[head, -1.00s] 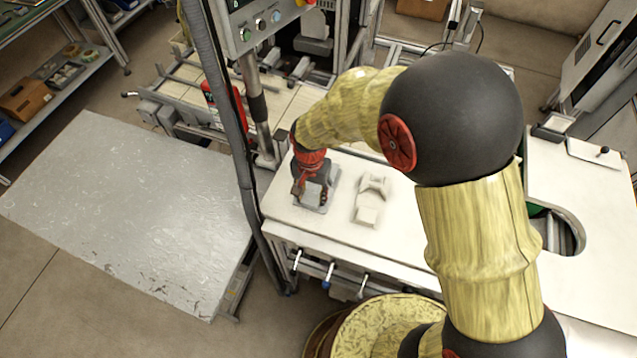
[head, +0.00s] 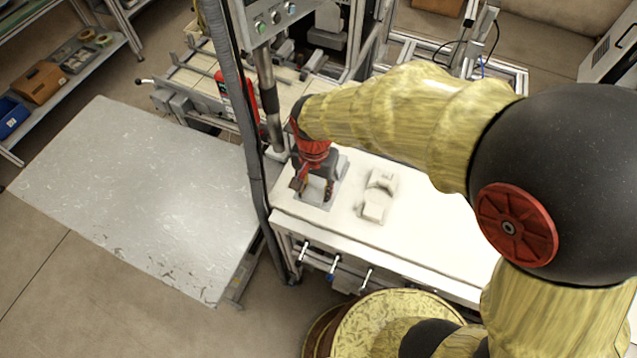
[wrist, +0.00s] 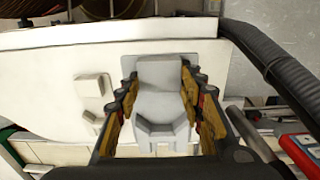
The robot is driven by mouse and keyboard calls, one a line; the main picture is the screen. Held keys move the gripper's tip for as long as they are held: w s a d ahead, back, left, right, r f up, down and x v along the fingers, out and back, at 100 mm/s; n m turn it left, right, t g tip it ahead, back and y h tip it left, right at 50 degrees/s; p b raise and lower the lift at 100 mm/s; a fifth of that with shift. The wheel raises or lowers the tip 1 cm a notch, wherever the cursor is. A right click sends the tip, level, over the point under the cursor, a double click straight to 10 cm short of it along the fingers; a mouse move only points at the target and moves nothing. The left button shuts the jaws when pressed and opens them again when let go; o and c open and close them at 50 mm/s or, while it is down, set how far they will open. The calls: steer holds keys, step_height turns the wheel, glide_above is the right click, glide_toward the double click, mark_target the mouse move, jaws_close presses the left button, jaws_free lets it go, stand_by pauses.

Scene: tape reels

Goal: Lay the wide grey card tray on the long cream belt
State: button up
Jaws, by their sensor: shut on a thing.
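The grey card tray (wrist: 160,103) is a stepped pale grey piece between my fingers in the wrist view. In the head view a bit of its grey edge (head: 341,168) shows beside the fingers, over the white table. My gripper (head: 314,190) points down and is shut on the tray, one finger on each side in the wrist view (wrist: 160,100). The fingers hide part of the tray, and I cannot tell whether it touches the table. The cream belt (head: 200,87) runs between metal rails behind the table, partly hidden by a post.
A white stepped piece (head: 377,195) lies on the white table (head: 430,225), close to the right of my gripper. A dark post with a hose (head: 240,110) stands left of my gripper. A red object (head: 237,98) is by the belt. A grey platform (head: 150,195) is at left.

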steer(key=s+a+r, duration=0.1)
steer(key=s+r, duration=0.2)
steer(key=s, duration=0.5)
steer(key=shift+s+r, duration=0.15)
steer(key=shift+r, duration=0.05)
steer(key=shift+a, duration=0.1)
